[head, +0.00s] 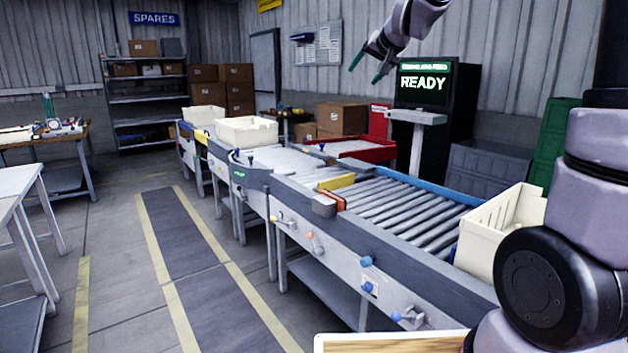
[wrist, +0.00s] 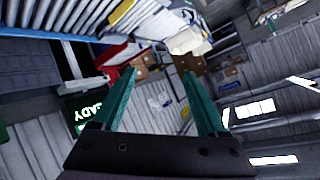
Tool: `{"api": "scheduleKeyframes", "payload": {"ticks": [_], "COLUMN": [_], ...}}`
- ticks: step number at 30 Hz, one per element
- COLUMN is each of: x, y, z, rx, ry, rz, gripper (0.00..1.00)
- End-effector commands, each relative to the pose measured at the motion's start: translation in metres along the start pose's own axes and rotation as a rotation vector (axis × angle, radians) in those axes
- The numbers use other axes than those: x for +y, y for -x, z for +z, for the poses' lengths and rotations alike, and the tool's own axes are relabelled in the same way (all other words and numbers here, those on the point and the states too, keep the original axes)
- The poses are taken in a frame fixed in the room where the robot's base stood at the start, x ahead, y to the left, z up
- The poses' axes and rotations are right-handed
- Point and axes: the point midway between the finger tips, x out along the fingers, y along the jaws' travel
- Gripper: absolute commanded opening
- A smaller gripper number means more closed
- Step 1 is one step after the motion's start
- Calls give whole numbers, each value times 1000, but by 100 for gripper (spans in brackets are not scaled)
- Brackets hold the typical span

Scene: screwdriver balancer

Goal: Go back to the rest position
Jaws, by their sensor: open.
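My gripper (head: 368,66) is raised high at the top of the head view, well above the roller conveyor (head: 395,205). Its two green fingers are apart, with nothing between them. In the wrist view my gripper (wrist: 158,85) also shows open and empty, with the room tilted behind it. No screwdriver can be made out in either view.
A cream bin (head: 500,228) stands on the conveyor's right end, and another cream bin (head: 247,131) stands farther back. A screen reading READY (head: 423,84) is behind the conveyor. Workbenches (head: 60,140) are at left. The floor walkway (head: 190,240) is clear.

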Motion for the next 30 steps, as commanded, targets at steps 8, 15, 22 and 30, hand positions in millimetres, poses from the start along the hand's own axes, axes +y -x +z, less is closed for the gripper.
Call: {"api": "scheduleKeyframes", "payload": {"ticks": [8,15,22,30], "x": [50,102,125,126], "y": [144,232,264,265], "z": [73,155,194,196], "rx": [-158,-276,-324,-330], "ry": [-16,-68,-100,-103], "rz": [72,188,251,256], "gripper": [76,76,76,76]}}
